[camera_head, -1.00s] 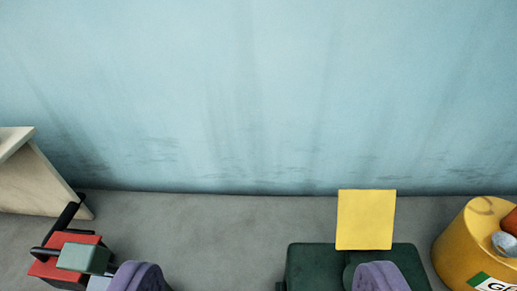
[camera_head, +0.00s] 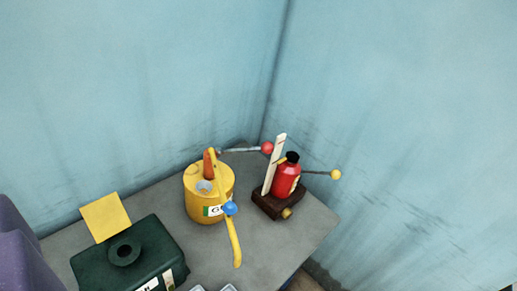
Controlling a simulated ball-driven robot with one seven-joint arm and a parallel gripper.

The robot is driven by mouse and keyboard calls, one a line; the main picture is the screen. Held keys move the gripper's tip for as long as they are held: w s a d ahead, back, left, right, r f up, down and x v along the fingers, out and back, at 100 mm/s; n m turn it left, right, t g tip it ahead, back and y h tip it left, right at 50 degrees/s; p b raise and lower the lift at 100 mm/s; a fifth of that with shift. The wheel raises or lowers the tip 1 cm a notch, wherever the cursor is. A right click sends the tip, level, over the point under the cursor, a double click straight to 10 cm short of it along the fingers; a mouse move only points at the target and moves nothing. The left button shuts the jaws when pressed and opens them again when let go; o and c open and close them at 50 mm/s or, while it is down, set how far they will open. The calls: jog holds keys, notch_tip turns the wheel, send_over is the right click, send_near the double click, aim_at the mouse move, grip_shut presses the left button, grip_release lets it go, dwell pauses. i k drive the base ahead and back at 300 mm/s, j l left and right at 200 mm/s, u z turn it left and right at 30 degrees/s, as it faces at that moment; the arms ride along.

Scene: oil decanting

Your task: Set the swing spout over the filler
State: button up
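A yellow drum (camera_head: 198,207) with a partly hidden label stands on the grey table. A yellow swing spout (camera_head: 236,243) with a blue knob (camera_head: 230,208) crosses the drum's front and points toward the lower right. The filler (camera_head: 125,252) is a round collar with a dark hole on top of a dark green tank (camera_head: 160,245) at the lower left. The spout's free end is apart from the filler, to its right. A purple part of my gripper (camera_head: 18,255) shows at the left edge, clear of the spout. Its opposite side is out of view.
A red bottle (camera_head: 284,182) stands on a brown base (camera_head: 270,204) beside a white upright strip (camera_head: 274,165). Rods end in a red ball (camera_head: 267,147) and a yellow ball (camera_head: 336,174). A yellow card (camera_head: 105,217) stands behind the tank. Blue walls meet behind the table.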

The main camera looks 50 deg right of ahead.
aim_at(229, 208)
jog(key=z, duration=0.9)
jog(key=i+l+z, duration=0.15)
jog(key=i, duration=0.35)
jog(key=i+l+z, duration=0.1)
jog(key=i, duration=0.4)
jog(key=l, duration=0.15)
